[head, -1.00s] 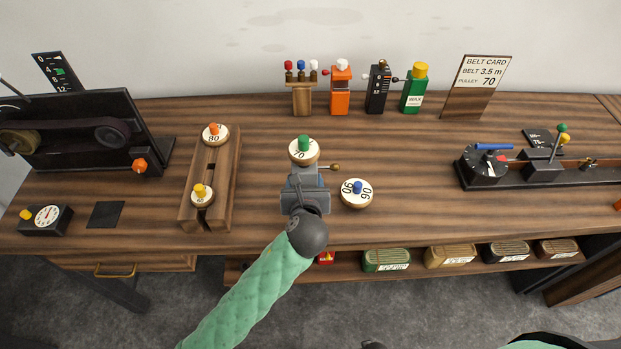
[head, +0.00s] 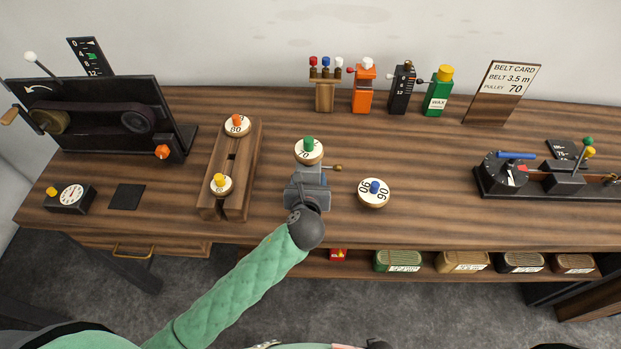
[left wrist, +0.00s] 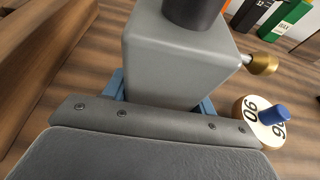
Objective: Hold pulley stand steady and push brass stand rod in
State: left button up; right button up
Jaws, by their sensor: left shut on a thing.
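The pulley stand is a grey block (left wrist: 180,60) with a dark round post on top, seen close up in the left wrist view. The brass stand rod (left wrist: 262,64) sticks out of its right side, its round brass end clear of the block; it also shows in the head view (head: 336,168). My left gripper (head: 309,178) is shut on the stand, its blue fingers at either side of the block. The white 70 pulley with a green knob (head: 309,150) shows at the stand's top in the head view. My right gripper is not in view.
A 90 pulley with a blue knob (head: 374,192) lies right of the stand. A wooden rack (head: 246,160) with two pulleys is at left. Bottles and a belt card (head: 502,92) stand at the back.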

pick_arm(q)
jog(key=shift+f+p, duration=0.15)
jog(key=shift+p, duration=0.15)
jog(key=shift+f, duration=0.3)
dwell(0.9)
jog(key=shift+f+p, duration=0.15)
jog(key=shift+p, duration=0.55)
dwell(1.0)
jog(key=shift+s+f, duration=0.1)
jog(key=shift+f, duration=0.05)
dwell(0.4)
